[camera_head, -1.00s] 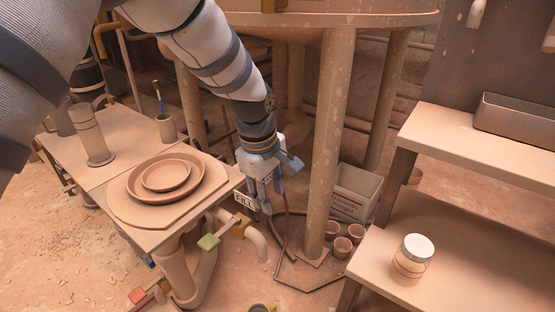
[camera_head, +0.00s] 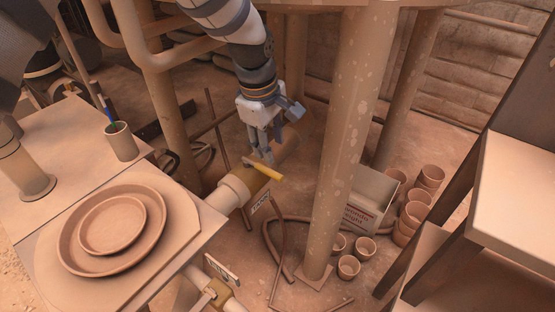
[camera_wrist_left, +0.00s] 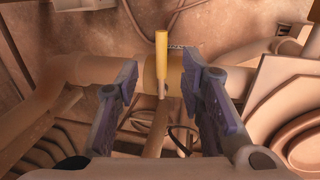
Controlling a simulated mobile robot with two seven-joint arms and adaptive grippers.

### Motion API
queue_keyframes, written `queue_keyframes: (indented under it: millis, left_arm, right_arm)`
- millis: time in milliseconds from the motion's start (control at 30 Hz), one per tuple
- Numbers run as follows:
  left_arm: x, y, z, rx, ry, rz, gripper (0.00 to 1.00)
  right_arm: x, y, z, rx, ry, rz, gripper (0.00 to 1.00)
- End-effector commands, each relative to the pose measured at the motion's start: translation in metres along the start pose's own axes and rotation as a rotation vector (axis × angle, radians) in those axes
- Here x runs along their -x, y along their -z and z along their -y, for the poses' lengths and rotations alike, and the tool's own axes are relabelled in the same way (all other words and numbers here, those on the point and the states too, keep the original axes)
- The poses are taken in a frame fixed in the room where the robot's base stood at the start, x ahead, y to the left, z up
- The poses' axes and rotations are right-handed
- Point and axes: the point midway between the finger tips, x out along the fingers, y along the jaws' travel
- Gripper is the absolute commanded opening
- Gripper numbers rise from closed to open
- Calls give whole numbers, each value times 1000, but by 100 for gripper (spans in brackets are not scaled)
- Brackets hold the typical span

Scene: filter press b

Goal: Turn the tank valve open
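The tank valve's yellow handle (camera_head: 263,170) sits on a pipe behind the TANK label (camera_head: 260,204) and lies across the pipe. In the left wrist view, the handle (camera_wrist_left: 161,52) points up the picture, across the valve body (camera_wrist_left: 174,75). My left gripper (camera_head: 264,155) is just above the handle in the head view. In the left wrist view, my left gripper (camera_wrist_left: 162,85) has its two fingers spread, with the handle in line with the gap. I cannot tell whether they touch it. My right gripper is not in view.
A table with stacked round dishes (camera_head: 112,222) and a cup (camera_head: 121,142) stands at left. A tank leg (camera_head: 345,130) rises right of the gripper. A box (camera_head: 371,196) and several pots (camera_head: 415,210) stand beyond it. Another labelled valve (camera_head: 222,271) is low in front.

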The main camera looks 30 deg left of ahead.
Motion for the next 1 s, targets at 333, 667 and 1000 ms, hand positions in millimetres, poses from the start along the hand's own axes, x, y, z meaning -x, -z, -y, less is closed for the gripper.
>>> queue_keyframes:
  millis: [333, 667, 1000]
  left_arm:
    - [-88, 0, 2, 1, 3, 2, 36]
    - [-107, 0, 0, 1, -1, 0, 36]
    - [-106, 0, 0, 0, -1, 0, 0]
  right_arm:
    - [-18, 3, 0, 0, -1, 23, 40]
    - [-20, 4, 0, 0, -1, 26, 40]
    - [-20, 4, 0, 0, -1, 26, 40]
